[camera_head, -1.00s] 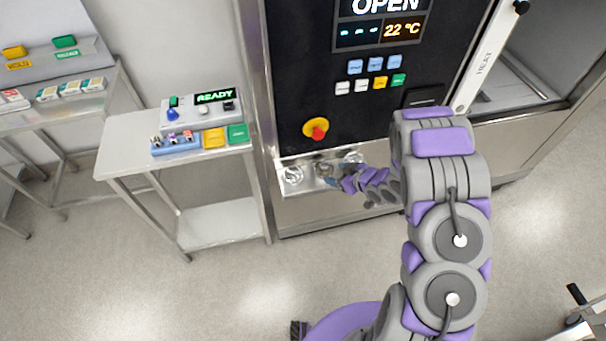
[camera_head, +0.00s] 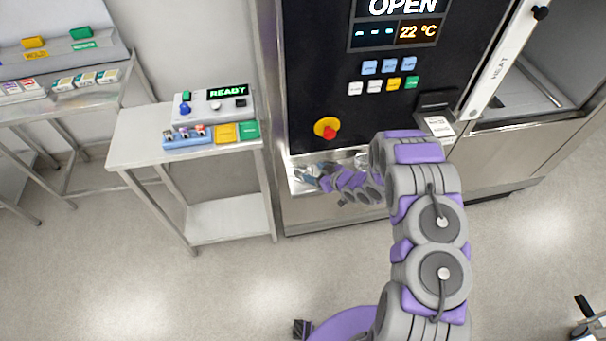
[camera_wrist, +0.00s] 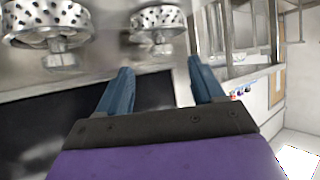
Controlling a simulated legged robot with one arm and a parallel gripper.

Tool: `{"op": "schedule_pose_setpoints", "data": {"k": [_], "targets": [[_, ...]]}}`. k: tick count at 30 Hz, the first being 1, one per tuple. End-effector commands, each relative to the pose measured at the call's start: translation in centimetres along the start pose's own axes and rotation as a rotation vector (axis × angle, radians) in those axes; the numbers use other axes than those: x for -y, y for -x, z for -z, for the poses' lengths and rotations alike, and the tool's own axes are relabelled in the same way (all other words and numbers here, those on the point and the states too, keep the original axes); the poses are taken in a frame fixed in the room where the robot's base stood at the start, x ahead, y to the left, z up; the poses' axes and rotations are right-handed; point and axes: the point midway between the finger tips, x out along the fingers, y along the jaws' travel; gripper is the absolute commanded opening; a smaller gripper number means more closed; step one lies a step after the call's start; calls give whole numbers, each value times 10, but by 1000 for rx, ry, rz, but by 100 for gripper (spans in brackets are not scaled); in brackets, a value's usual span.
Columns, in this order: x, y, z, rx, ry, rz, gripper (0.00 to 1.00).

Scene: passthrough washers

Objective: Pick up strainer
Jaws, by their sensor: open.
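Two perforated metal strainers show in the wrist view. One strainer (camera_wrist: 157,18) is at the top middle, just beyond the fingertips and roughly in line with the gap between them. The other strainer (camera_wrist: 46,22) is larger in view at the upper left. My gripper (camera_wrist: 160,66) has blue fingers spread apart with nothing between them. In the head view my gripper (camera_head: 306,174) is over the left part of a metal ledge (camera_head: 299,189) low on the washer. One strainer (camera_head: 361,160) peeks out there beside my arm. The other is mostly hidden by my gripper.
The washer's black panel (camera_head: 350,100) with a red and yellow knob (camera_head: 326,128) rises behind the ledge. A metal side table (camera_head: 130,148) with a control box (camera_head: 215,104) stands to the left.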

Motion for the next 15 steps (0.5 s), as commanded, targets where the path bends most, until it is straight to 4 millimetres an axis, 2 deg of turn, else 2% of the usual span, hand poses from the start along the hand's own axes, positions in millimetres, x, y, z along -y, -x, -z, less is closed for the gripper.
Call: {"op": "schedule_pose_setpoints", "data": {"k": [8,15], "targets": [[0,-15,1,-1,1,-1,67],[2,-48,1,-1,0,-1,67]]}}
